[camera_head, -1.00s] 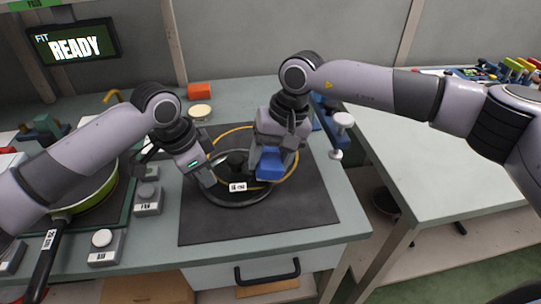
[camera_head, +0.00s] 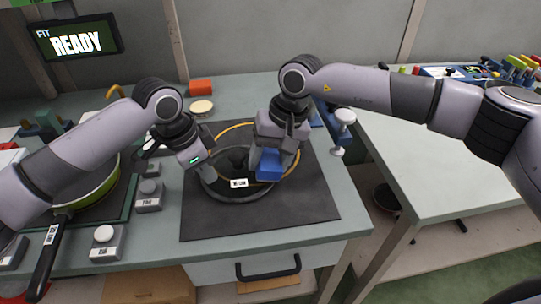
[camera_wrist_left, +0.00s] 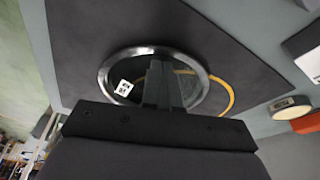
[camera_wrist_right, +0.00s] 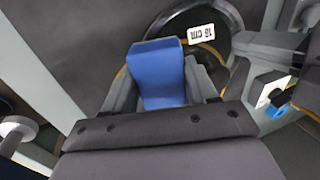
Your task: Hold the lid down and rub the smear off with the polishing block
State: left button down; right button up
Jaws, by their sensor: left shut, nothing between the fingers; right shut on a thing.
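The lid (camera_head: 233,197) lies on the dark mat, with a dark knob and a white size label (camera_head: 239,183). Its metal rim also shows in the left wrist view (camera_wrist_left: 110,67). My left gripper (camera_head: 207,180) is shut and empty, its fingertips at the lid's left side. My right gripper (camera_head: 268,165) is shut on the blue polishing block (camera_head: 270,166) and holds it over or on the lid's right part. The block also shows in the right wrist view (camera_wrist_right: 158,75). I cannot tell if block and lid touch. No smear can be made out.
A yellow ring outline (camera_head: 248,126) marks the dark mat (camera_head: 265,217). A green pan (camera_head: 95,190) and button boxes (camera_head: 149,194) stand left. An orange block (camera_head: 201,86) and a round pale disc (camera_head: 200,107) lie behind. The screen (camera_head: 76,38) reads READY.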

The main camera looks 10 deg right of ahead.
aim_at(266, 150)
jog(key=shift+a+f, duration=0.1)
jog(key=shift+f, duration=0.4)
jog(key=shift+w, duration=2)
jog(key=shift+s+f, duration=0.15)
jog(key=shift+s, duration=0.75)
jog(key=shift+s+f, duration=0.15)
jog(key=shift+s, duration=1.1)
jog(key=shift+c, duration=0.3)
jog(key=shift+a+f, duration=0.1)
jog(key=shift+c, duration=0.5)
jog(key=shift+v, duration=3.2)
